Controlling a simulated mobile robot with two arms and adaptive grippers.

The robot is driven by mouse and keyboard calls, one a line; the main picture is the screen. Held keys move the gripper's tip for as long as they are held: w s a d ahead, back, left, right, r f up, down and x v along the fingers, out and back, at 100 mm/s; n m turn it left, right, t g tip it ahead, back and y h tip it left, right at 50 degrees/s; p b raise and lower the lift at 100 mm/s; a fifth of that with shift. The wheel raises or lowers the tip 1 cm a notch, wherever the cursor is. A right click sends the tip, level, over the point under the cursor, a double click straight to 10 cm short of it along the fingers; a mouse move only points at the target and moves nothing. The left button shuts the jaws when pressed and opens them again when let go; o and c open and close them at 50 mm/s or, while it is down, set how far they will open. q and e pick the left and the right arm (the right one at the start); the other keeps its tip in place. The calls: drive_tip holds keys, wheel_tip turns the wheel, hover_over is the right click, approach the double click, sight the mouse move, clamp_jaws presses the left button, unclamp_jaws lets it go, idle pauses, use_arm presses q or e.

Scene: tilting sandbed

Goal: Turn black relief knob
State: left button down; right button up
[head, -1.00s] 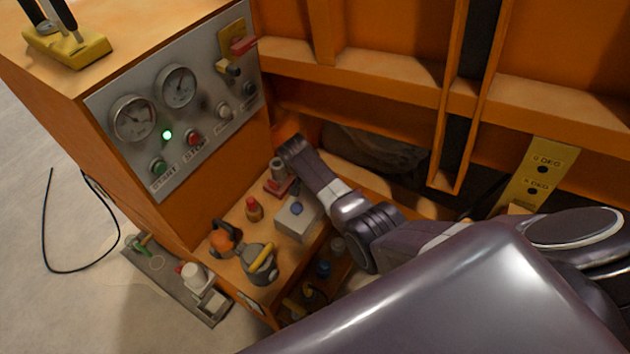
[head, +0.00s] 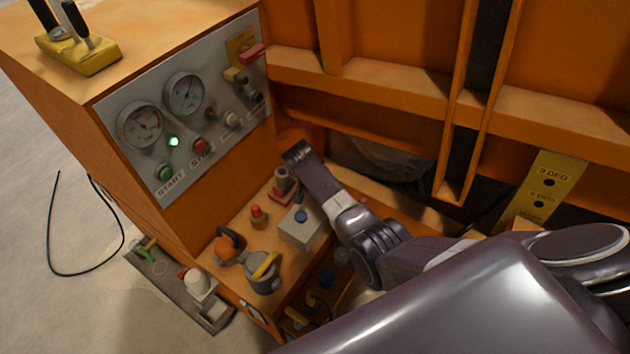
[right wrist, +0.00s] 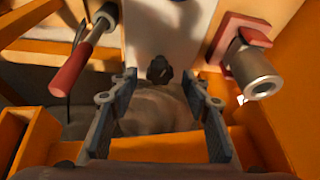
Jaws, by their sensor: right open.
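The black knob (right wrist: 159,69) shows in the right wrist view, standing out from a pale panel (right wrist: 160,30). My right gripper (right wrist: 159,88) is open, with one finger on each side of the picture. The knob appears between and just beyond the fingertips, with clear gaps to both; I see no contact. In the head view my right arm reaches in from the right, its dark end (head: 299,154) above the orange bench; the fingers and the knob cannot be made out there. My left gripper is not in view.
A red-handled lever (right wrist: 72,70) is left of the fingers in the wrist view; a metal cylinder (right wrist: 258,75) on a red base is right. In the head view, a grey box (head: 299,233) with a blue button and a gauge panel (head: 215,120) are near the arm.

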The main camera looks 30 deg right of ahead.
drive_tip(key=v, duration=1.1)
drive_tip(key=shift+f, duration=0.15)
